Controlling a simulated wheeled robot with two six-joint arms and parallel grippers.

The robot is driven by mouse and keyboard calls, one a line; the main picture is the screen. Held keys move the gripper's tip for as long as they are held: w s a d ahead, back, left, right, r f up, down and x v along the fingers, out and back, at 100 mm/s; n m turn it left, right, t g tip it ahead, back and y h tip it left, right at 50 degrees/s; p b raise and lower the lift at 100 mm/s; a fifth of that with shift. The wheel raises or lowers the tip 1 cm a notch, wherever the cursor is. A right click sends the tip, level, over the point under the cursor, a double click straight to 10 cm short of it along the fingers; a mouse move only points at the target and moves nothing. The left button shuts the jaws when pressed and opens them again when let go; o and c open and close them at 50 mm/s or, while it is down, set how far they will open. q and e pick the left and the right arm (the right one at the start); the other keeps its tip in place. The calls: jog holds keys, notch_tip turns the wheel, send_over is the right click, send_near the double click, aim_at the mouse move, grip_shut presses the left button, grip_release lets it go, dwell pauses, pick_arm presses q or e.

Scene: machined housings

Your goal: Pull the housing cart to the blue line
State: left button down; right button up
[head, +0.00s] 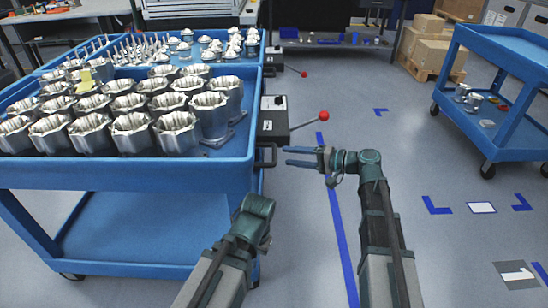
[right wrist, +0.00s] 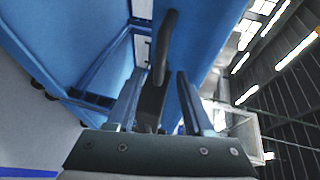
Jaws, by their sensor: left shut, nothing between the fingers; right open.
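The housing cart (head: 215,173), blue with silver machined housings on top, stands at the left in the head view. A black handle (head: 266,158) sticks out from its right side, below a black box with a red-knobbed lever. My right gripper (head: 289,157) is open, its fingers pointing left at the handle. In the right wrist view the handle (right wrist: 165,48) rises between the parted fingers (right wrist: 158,105). My left gripper (head: 264,243) is low beside the cart's right side, shut and empty, its fingertips mostly hidden. The blue line (head: 338,215) runs along the floor right of the cart.
A second blue cart (head: 110,42) with smaller parts stands directly behind. Another blue cart (head: 510,90) stands at the right. Blue corner marks (head: 437,205) lie on the floor. Cardboard boxes (head: 425,50) are stacked at the back.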

aim_at(274, 152)
jog(key=b+x, duration=0.1)
jog(key=x, duration=0.5)
jog(key=shift+w+a+f, duration=0.1)
jog(key=shift+a, duration=0.15)
jog(key=shift+c, duration=0.4)
grip_shut()
dwell(0.9)
